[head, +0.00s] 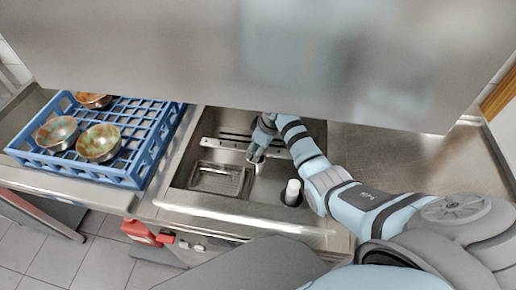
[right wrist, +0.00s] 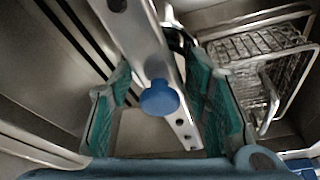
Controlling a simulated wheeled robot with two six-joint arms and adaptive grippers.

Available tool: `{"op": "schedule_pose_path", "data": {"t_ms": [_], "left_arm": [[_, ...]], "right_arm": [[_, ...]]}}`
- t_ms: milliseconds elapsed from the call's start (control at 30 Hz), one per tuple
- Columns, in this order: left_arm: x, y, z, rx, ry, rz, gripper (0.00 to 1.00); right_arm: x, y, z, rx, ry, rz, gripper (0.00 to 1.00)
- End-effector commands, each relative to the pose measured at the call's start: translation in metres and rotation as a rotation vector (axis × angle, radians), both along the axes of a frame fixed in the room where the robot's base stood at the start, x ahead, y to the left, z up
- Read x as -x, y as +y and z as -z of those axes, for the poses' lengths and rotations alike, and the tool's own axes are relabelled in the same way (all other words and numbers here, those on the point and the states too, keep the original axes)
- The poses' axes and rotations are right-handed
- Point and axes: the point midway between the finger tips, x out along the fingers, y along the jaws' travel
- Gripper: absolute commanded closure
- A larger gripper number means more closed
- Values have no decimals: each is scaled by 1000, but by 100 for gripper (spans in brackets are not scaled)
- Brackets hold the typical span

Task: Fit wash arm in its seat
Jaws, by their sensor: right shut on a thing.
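The wash arm (head: 222,144), a flat metal bar with holes, is held above the open machine's tank in the head view. In the right wrist view the bar (right wrist: 133,38) runs between my fingers, with a blue round knob (right wrist: 159,99) at its middle. My right gripper (head: 256,156) is shut on the wash arm; its teal-padded fingers (right wrist: 158,72) stand on either side of the bar. The seat is not clearly visible; the bar and gripper may hide it. I cannot tell whether the bar touches it. My left gripper is not in view.
A wire basket (head: 217,180) sits at the tank's left. A white cylinder (head: 292,192) stands at its front right. A blue rack (head: 130,172) with several bowls is on the left counter. The raised steel hood (head: 250,60) hangs overhead. The right counter (head: 400,155) is clear.

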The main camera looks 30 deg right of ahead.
Motion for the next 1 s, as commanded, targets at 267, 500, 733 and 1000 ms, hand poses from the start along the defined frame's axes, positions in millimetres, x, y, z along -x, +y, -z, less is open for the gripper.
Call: {"op": "schedule_pose_path", "data": {"t_ms": [267,500,733,1000], "left_arm": [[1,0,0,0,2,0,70],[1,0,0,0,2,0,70],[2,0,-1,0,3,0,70],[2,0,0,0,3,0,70]], "right_arm": [[6,1,7,-2,21,-2,95],[7,2,9,-2,25,-2,95],[7,0,15,-2,25,-2,100],[7,0,16,-1,25,-1,100]]}}
